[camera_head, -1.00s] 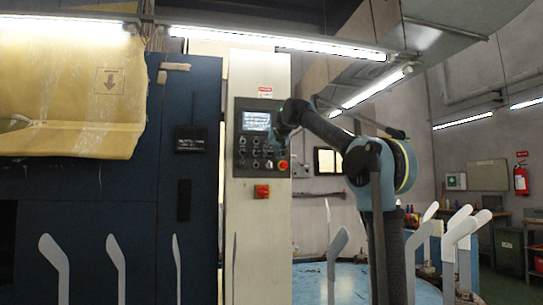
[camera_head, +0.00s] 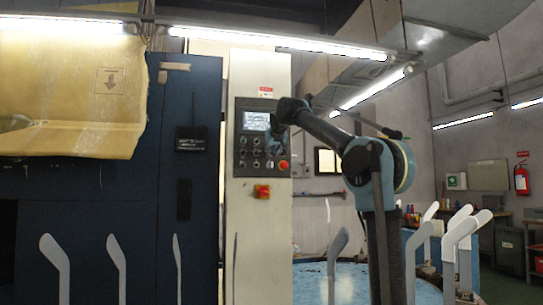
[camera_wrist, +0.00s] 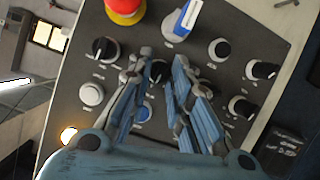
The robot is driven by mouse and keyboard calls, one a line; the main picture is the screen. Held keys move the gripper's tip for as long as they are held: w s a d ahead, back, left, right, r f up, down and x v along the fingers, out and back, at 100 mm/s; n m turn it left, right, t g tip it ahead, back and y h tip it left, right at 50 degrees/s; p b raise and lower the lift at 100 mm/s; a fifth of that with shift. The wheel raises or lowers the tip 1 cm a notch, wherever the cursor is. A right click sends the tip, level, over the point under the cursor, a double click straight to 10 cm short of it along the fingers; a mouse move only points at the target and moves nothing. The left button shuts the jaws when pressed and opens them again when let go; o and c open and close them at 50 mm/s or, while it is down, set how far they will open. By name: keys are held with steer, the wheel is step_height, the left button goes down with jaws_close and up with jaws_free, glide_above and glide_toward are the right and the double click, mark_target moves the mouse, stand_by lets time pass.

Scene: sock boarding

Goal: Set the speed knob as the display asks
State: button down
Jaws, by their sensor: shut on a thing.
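The control panel (camera_head: 243,168) is a dark plate on a pale column, with a lit display (camera_head: 255,121) at its top. The display's text is too small to read. In the wrist view the panel carries several round knobs, including a black knob (camera_wrist: 158,71) between my fingertips. My gripper (camera_wrist: 162,63) is shut on this black knob, its blue-grey fingers on both sides of it. The fingers hide part of the knob and its label, so I cannot tell its setting. In the head view my gripper (camera_head: 272,134) is at the panel's right side.
A red emergency button (camera_wrist: 125,8) and a blue-and-white switch (camera_wrist: 181,20) lie close beyond my fingertips. Other black knobs (camera_wrist: 241,107) and pale buttons (camera_wrist: 91,94) surround the gripper. A red-orange switch (camera_head: 262,191) sits below the panel.

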steer(key=shift+f+n, duration=0.1)
steer(key=shift+n, duration=0.2)
steer(key=c, duration=1.5)
jaws_free()
steer(key=shift+o, duration=0.2)
steer(key=shift+s, duration=0.1)
steer(key=v, duration=1.1)
steer(key=shift+s, duration=0.35)
steer(key=shift+s, duration=0.1)
